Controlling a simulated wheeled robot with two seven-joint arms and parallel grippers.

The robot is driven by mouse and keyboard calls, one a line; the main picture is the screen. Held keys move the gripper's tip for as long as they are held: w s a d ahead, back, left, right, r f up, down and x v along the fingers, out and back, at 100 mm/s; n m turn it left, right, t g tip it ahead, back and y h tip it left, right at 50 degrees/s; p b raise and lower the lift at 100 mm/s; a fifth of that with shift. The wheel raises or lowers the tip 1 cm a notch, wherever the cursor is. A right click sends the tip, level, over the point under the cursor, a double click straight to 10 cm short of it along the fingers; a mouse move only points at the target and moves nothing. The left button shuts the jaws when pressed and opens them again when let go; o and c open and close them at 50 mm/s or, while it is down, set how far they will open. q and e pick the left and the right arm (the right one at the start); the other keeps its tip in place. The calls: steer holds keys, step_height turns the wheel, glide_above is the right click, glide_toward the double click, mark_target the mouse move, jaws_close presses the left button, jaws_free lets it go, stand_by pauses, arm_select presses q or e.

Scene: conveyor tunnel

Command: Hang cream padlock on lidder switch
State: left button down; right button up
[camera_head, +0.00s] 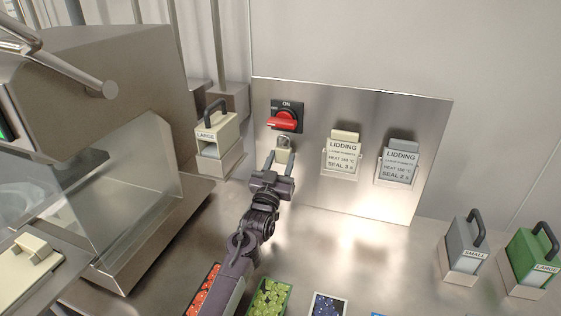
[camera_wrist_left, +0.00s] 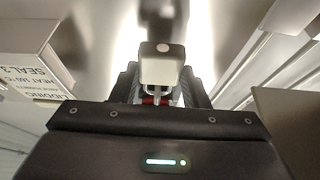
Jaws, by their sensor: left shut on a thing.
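The cream padlock (camera_head: 283,152) is in my left gripper (camera_head: 280,160), just below the switch in the head view. My left gripper is shut on its body, with the shackle pointing up toward the switch. In the left wrist view the padlock (camera_wrist_left: 161,66) sits between the fingers (camera_wrist_left: 160,85). The lidder switch (camera_head: 286,116) has a black plate marked ON and a red handle lying roughly level. The shackle is close under the switch; I cannot tell whether it touches or passes through it. A bit of red shows behind the padlock in the wrist view. My right gripper is not in view.
The steel panel also holds two LIDDING card holders (camera_head: 342,155) (camera_head: 397,162) right of the switch. A cream LARGE block with a handle (camera_head: 217,133) stands left. Grey SMALL (camera_head: 464,249) and green LARGE (camera_head: 531,260) blocks stand at right. Food trays (camera_head: 269,299) lie in front.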

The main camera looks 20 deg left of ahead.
arm_select(q)
steer(key=shift+f+b, duration=0.45)
steer(key=shift+f, duration=0.15)
steer(key=c, duration=0.7)
jaws_free()
steer(key=shift+c, duration=0.2)
